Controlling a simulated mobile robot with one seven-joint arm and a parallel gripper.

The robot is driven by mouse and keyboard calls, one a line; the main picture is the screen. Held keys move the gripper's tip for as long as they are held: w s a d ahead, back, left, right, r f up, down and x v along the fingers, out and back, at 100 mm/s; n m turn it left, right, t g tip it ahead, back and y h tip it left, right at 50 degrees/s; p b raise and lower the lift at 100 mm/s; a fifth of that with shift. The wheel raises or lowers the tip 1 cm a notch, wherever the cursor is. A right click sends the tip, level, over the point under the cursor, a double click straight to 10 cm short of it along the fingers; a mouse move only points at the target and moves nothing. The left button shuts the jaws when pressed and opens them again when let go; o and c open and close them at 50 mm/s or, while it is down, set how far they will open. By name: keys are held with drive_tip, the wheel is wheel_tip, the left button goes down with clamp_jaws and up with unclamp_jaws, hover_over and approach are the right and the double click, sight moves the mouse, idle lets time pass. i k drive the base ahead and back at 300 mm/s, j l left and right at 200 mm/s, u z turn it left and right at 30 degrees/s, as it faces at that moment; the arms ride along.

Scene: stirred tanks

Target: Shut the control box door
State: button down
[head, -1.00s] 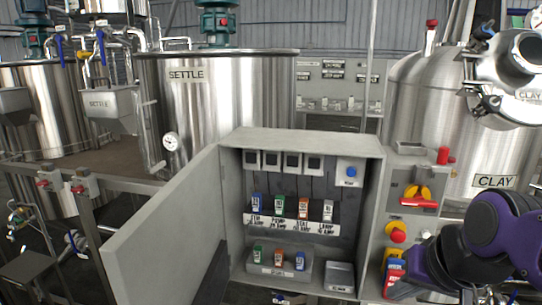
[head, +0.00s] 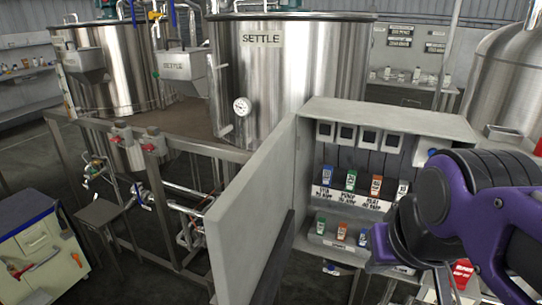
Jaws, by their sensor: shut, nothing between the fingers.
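The grey control box (head: 390,115) stands open to the right of the middle in the head view. Its door (head: 250,215) is hinged on the box's left side and swung wide open toward me, with its edge in the foreground. My gripper (head: 382,246) is the dark end of my purple and black arm at the right. It is shut and empty, in front of the lower right of the box, right of the door and apart from it. My arm hides the box's right side and part of its lower shelf.
Labelled breakers (head: 350,180) line the box inside. Left of the door are a metal frame with pipes (head: 150,190) and a tool cart (head: 45,250). A steel settle tank (head: 285,75) stands behind. Dark floor (head: 110,270) shows between cart and frame.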

sight(250, 229)
drive_tip(key=j+u, duration=0.1)
drive_tip(key=u, duration=0.65)
drive_tip(key=j+u, duration=0.15)
drive_tip(key=u, duration=0.25)
drive_tip(key=i+j+z, duration=0.2)
drive_tip(key=j, duration=0.2)
drive_tip(key=j+z, duration=0.25)
drive_tip(key=z, duration=0.15)
drive_tip(key=j+z, duration=0.55)
drive_tip(key=z, duration=0.2)
drive_tip(key=j+z, duration=0.25)
drive_tip(key=z, duration=0.15)
drive_tip(key=j+z, duration=0.1)
drive_tip(key=i+j, duration=0.1)
drive_tip(key=j, duration=0.7)
drive_tip(key=k+l, duration=0.1)
drive_tip(key=l, duration=0.3)
drive_tip(key=k+l, duration=0.1)
drive_tip(key=l, duration=0.3)
